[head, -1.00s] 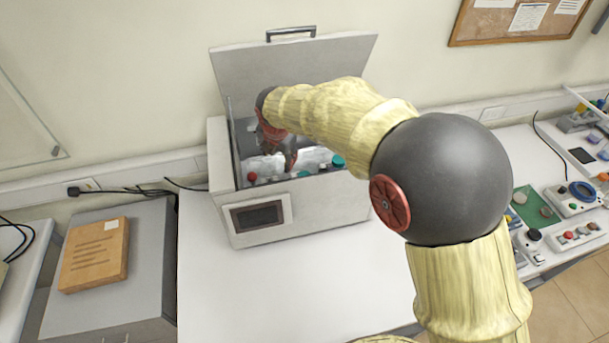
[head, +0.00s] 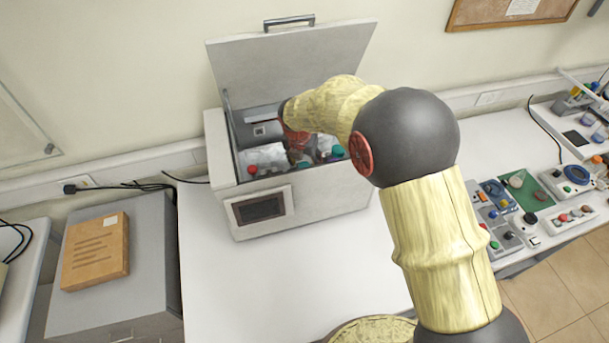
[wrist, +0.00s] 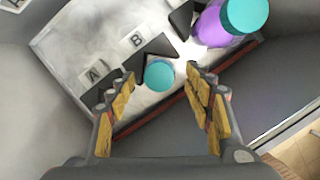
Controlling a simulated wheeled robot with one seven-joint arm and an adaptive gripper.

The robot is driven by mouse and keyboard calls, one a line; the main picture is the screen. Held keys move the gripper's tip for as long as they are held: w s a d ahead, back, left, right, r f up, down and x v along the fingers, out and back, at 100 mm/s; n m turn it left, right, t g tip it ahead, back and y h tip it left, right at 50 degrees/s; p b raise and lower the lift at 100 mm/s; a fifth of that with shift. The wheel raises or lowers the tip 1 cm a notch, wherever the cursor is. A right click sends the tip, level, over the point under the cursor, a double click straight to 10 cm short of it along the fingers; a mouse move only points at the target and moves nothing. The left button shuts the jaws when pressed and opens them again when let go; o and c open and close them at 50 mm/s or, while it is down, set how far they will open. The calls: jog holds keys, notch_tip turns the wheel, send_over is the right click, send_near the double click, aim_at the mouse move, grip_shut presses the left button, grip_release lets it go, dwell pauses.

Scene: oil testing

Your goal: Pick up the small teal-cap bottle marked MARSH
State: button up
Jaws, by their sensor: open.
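A small teal cap (wrist: 159,74) shows in the wrist view between and just beyond the two fingers. The bottle under it is hidden, and no MARSH marking is readable. My gripper (wrist: 164,92) is open and empty, its yellow-padded fingers on either side of the cap, apart from it in the picture. A larger purple bottle with a teal cap (wrist: 222,22) lies past the right finger. In the head view my gripper (head: 299,158) reaches down into the open white box (head: 310,208), its fingertips partly hidden.
A pale holder with labels A (wrist: 94,74) and B (wrist: 137,40) and dark triangular pieces is inside the box. Box walls surround my gripper. A red cap (head: 252,169) is at the box's front left. The raised lid (head: 290,65) stands behind. The table in front is clear.

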jog(key=x, duration=0.3)
grip_shut()
dwell(0.7)
jog(key=shift+r, duration=0.1)
